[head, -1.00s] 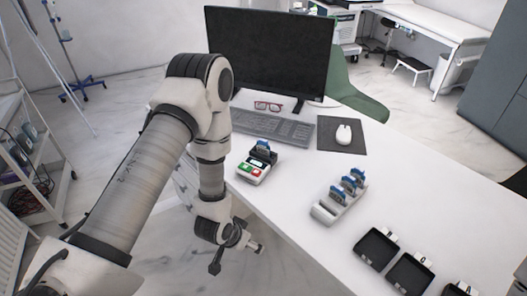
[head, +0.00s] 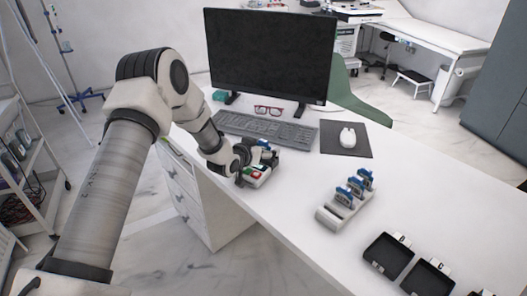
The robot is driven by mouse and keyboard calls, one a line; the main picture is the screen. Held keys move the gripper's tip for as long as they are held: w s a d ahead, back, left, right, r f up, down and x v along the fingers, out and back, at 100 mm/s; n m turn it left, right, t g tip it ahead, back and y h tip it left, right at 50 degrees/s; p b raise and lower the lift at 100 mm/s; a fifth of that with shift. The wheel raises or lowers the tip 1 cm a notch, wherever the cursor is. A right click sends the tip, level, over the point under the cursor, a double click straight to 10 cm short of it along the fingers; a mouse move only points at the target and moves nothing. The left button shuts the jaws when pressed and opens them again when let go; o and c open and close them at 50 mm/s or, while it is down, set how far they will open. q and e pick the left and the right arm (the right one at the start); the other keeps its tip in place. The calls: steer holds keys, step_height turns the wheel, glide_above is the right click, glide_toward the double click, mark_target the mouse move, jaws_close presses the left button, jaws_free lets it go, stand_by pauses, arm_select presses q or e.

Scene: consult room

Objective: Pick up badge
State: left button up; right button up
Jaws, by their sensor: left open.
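A small white device (head: 258,179) with red and green buttons stands near the desk's left edge. A blue badge (head: 264,143) stands upright in its back part, mostly hidden behind my gripper. Several more blue badges (head: 356,186) stand in a white rack (head: 333,217) to the right. My left gripper (head: 254,165) is open at the device, beside the badge there. I cannot tell whether it touches the badge or the device. My right gripper is not in view.
Black trays (head: 387,256) lie at the desk's front right. A keyboard (head: 264,129), red glasses (head: 268,110), a monitor (head: 270,55) and a mouse (head: 347,137) on a dark mat stand behind. The desk between device and rack is clear.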

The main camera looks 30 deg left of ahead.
arm_select(q)
steer(key=c, duration=1)
steer(key=shift+c, duration=0.2)
